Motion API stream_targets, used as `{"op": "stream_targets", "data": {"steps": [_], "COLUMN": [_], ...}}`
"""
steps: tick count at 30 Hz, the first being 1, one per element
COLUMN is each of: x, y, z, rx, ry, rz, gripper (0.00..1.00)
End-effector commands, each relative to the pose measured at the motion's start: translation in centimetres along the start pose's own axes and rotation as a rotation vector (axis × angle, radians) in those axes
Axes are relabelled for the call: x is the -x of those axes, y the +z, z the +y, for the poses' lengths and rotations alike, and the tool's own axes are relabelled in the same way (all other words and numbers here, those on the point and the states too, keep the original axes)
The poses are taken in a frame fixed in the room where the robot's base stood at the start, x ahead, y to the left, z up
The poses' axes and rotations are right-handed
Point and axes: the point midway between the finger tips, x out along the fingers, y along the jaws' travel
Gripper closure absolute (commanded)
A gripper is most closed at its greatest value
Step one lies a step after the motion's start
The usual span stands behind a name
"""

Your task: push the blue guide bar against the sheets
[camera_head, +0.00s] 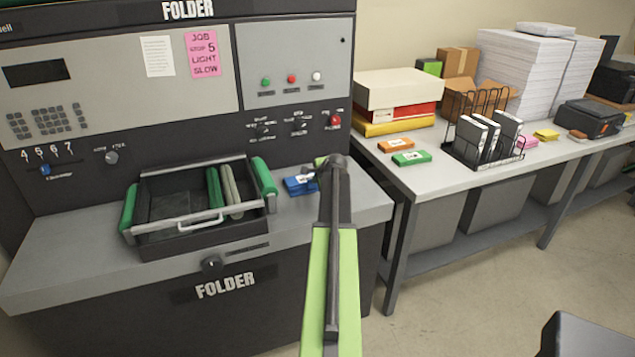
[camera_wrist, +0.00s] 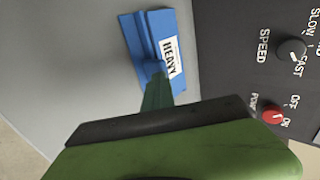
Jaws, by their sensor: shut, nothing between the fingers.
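A blue piece labelled HEAVY (camera_wrist: 147,45) lies flat on the folder's grey ledge; it also shows in the head view (camera_head: 297,186), right of the tray. It has a raised ridge along one side. In the head view, my arm hides part of the gripper. I cannot make out loose sheets against the blue piece.
A dark tray (camera_head: 185,240) with green rollers and a silver handle sits left of the blue piece. The folder panel (camera_head: 295,65) with knobs rises behind. On the right table (camera_head: 450,180) lie an orange piece (camera_head: 396,145), a green piece (camera_head: 411,158), a wire rack and paper stacks.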

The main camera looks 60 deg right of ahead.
Motion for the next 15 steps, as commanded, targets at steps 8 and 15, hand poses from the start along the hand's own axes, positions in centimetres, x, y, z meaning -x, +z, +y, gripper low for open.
{"op": "stream_targets", "data": {"steps": [8, 15], "x": [2.4, 9.3], "y": [1.1, 0.9], "z": [1.8, 1.6], "rx": [0.003, 0.0], "ry": [-0.003, -0.003], "rz": [-0.003, -0.001], "gripper": [1.0, 1.0]}}
